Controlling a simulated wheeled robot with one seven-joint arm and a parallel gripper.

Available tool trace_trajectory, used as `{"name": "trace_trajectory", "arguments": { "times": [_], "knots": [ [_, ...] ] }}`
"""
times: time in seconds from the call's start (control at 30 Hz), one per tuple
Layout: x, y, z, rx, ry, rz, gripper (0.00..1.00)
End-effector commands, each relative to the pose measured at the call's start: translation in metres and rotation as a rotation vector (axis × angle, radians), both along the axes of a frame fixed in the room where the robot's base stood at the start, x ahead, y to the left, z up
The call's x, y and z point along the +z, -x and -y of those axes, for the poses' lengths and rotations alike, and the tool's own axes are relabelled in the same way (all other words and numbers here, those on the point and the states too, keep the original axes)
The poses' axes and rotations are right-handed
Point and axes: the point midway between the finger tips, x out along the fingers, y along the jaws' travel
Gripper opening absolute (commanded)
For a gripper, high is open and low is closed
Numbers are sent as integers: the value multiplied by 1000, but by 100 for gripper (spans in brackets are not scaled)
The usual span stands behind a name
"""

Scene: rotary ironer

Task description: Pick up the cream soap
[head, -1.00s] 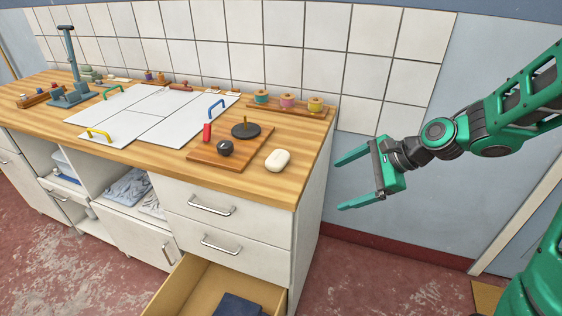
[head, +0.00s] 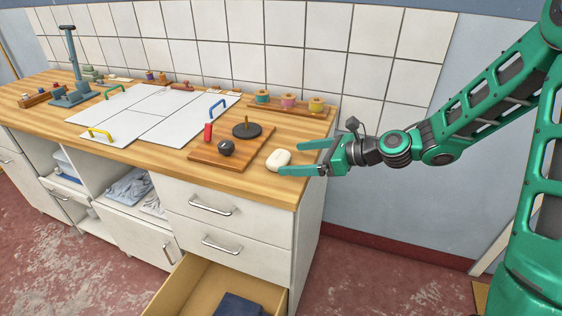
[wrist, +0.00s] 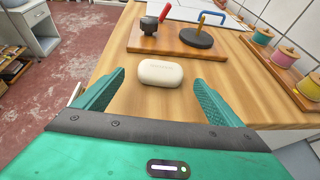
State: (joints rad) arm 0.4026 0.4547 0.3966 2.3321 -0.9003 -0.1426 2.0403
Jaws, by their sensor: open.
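The cream soap (head: 279,159) is a rounded bar lying on the wooden counter top (head: 262,186), near its right end. In the wrist view the soap (wrist: 160,73) lies ahead of my fingertips, roughly midway between them. My gripper (head: 305,158) is open and empty at the right edge of the counter, its fingers pointing left at the soap. In the wrist view the two green fingers of my gripper (wrist: 159,85) stand wide apart, one on each side of the soap's line. The fingertips are close to the soap; I cannot tell if they touch it.
A wooden board (head: 206,154) with a black knob (head: 226,147), a red handle (head: 208,131) and a dark disc (head: 246,130) lies just beyond the soap. A rack of thread spools (head: 288,102) stands at the back. A drawer (head: 215,290) hangs open below.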

Motion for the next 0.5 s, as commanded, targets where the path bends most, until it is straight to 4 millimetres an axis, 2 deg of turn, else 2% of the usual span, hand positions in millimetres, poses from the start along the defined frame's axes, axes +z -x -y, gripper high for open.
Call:
{"name": "trace_trajectory", "arguments": {
  "times": [0.3, 0.5],
  "knots": [
    [-17, -15, -33, 3, 0, 0, 90],
    [-21, -19, -40, -1, 0, 0, 90]
  ]
}}
